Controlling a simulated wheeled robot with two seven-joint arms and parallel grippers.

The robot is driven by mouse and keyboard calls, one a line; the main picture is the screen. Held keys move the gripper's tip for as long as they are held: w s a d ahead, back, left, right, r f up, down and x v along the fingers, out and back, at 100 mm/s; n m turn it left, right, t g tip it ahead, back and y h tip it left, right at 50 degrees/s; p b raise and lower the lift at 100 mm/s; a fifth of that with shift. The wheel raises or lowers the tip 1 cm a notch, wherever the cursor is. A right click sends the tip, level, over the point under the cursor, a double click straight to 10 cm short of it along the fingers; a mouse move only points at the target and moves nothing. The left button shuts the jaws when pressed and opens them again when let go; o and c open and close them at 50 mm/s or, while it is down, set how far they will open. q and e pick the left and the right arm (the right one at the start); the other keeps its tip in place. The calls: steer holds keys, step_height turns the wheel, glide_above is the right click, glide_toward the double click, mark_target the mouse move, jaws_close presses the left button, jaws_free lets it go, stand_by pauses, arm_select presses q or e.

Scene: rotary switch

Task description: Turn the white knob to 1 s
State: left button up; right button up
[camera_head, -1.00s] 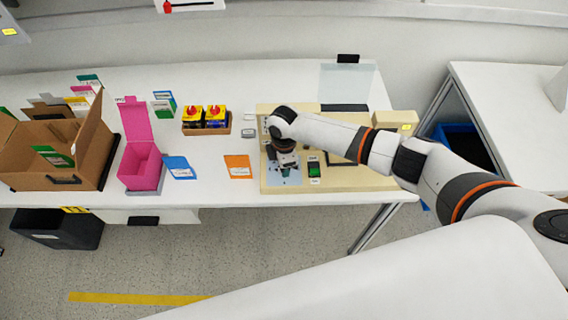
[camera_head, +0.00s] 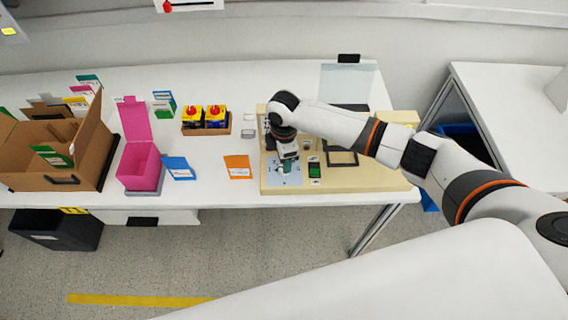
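The cream board (camera_head: 385,180) lies on the white table, with a light-blue plate (camera_head: 277,178) at its front left. My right arm comes in from the right, and its gripper (camera_head: 287,172) points down over this plate. A small green part shows at the fingertips, too small to tell whether it is held. I cannot make out the white knob; the gripper and wrist may hide it. The finger gap is too small to read. My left gripper is not in view.
A green-and-black switch (camera_head: 314,169) and a black frame (camera_head: 343,158) sit right of the gripper. An orange card (camera_head: 238,167), a pink box (camera_head: 139,165), a tray of yellow boxes (camera_head: 206,127) and a cardboard box (camera_head: 70,160) stand to the left.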

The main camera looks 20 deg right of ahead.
step_height(320, 180, up, 8)
steer(key=b, duration=0.1)
steer(key=shift+f, duration=0.15)
stand_by(0.4)
